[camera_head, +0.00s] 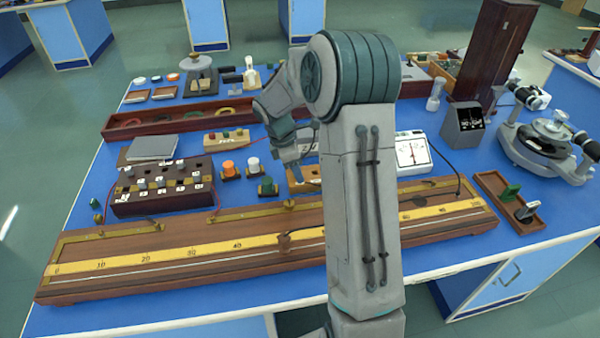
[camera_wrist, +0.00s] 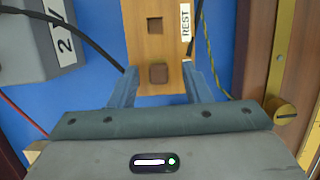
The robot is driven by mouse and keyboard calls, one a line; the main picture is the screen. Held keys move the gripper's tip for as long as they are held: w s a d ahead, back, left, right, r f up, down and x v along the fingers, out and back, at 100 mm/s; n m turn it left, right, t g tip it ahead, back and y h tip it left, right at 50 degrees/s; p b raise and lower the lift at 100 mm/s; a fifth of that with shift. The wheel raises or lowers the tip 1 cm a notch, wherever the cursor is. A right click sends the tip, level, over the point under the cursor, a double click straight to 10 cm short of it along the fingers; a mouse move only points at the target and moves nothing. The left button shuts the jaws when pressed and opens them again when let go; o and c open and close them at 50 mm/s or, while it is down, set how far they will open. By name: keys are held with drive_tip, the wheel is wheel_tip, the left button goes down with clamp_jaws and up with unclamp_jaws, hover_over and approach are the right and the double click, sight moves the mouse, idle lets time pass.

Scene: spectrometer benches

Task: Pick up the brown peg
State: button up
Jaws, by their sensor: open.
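The brown peg (camera_wrist: 158,74) shows in the wrist view as a small square dark-brown top in a light wooden block (camera_wrist: 174,45). An empty-looking square hole (camera_wrist: 155,25) and a label reading REST are farther along the block. My gripper (camera_wrist: 159,68) is open, with one blue-grey finger on each side of the peg and a gap on both sides. I cannot tell how far down the fingers reach. In the head view my gripper (camera_head: 292,178) points down at the wooden block (camera_head: 310,186). My arm hides part of that area, and I cannot make out the peg there.
A grey box (camera_wrist: 32,45) marked 2 V is left of the block in the wrist view, with dark cables nearby. In the head view a long scaled board (camera_head: 150,275) lies in front, a resistance box (camera_head: 140,207) left, and a white-faced meter (camera_head: 412,150) right.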

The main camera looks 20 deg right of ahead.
clamp_jaws()
